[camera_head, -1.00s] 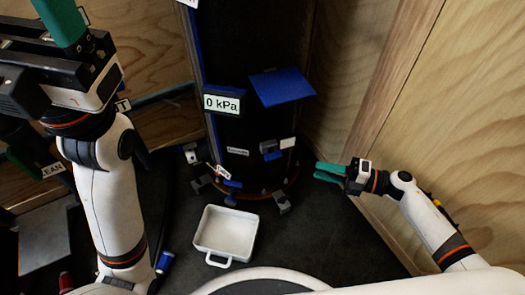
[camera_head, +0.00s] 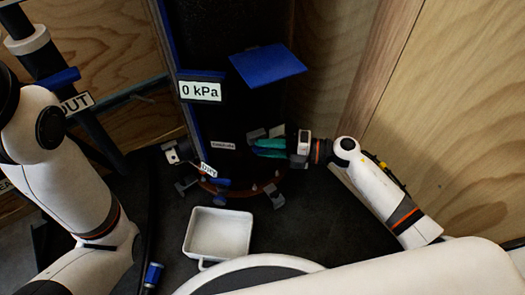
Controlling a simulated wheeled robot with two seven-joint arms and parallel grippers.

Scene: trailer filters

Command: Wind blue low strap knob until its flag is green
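My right gripper (camera_head: 256,148) comes in from the right, its green fingers against or just in front of the lower front of the dark upright housing (camera_head: 238,104). The fingers look close together, but their gap is unclear. The low strap knob does not show; the fingers cover the place where a blue part showed earlier. A pale grey plate (camera_head: 277,131) shows just above the fingers; I cannot tell whether it is the knob's flag. I see no green flag. My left arm is at the left, with its gripper out of view.
A white tray (camera_head: 188,236) with a handle stands on the dark floor before the housing. A blue panel (camera_head: 268,66) and a "0 kPa" sign (camera_head: 201,91) stick out above the fingers. A small blue part (camera_head: 219,182) sits low left. Wooden walls close in the right side.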

